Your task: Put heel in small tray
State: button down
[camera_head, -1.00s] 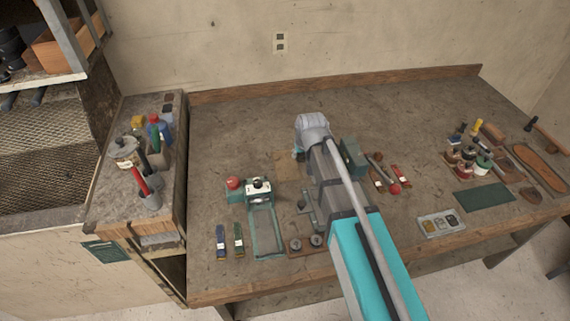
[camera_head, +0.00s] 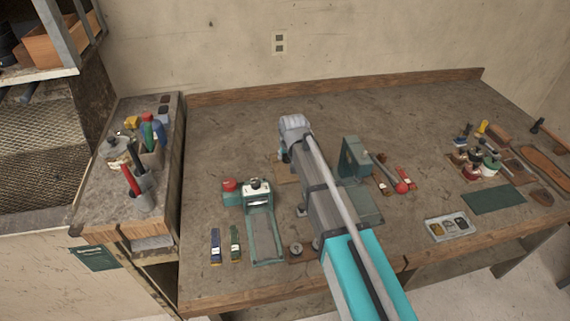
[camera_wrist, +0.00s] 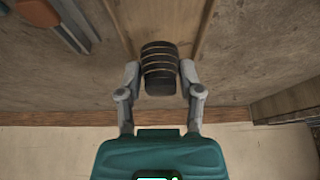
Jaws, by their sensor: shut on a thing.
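The heel (camera_wrist: 159,72) is a dark, stacked block with pale stripes, seen in the wrist view. My gripper (camera_wrist: 159,80) is shut on it, one finger on each side. In the head view my own arm hides the heel and the fingers. A small grey tray (camera_head: 430,228) with several small items in its compartments lies near the bench's front edge, right of my arm. The heel is away from this tray, on the far side of my arm.
A green machine (camera_head: 258,194) with a long bed stands left of my arm. Another green device (camera_head: 356,160) is close on its right. Bottles and tools crowd the right end, beside a green mat (camera_head: 493,200). The back of the bench is largely clear.

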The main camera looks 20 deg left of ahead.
aim_at(286, 158)
jog(key=shift+b+x, duration=0.9)
jog(key=shift+x, duration=0.1)
jog(key=shift+s+a+f+b, duration=0.15)
jog(key=shift+f+b, duration=0.95)
jog(key=shift+b, duration=0.05)
jog(key=shift+f, duration=0.1)
jog(key=shift+c, duration=1.2)
grip_release()
jog(key=p+v, duration=1.1)
jog(key=v, duration=0.1)
jog(key=shift+r, duration=0.2)
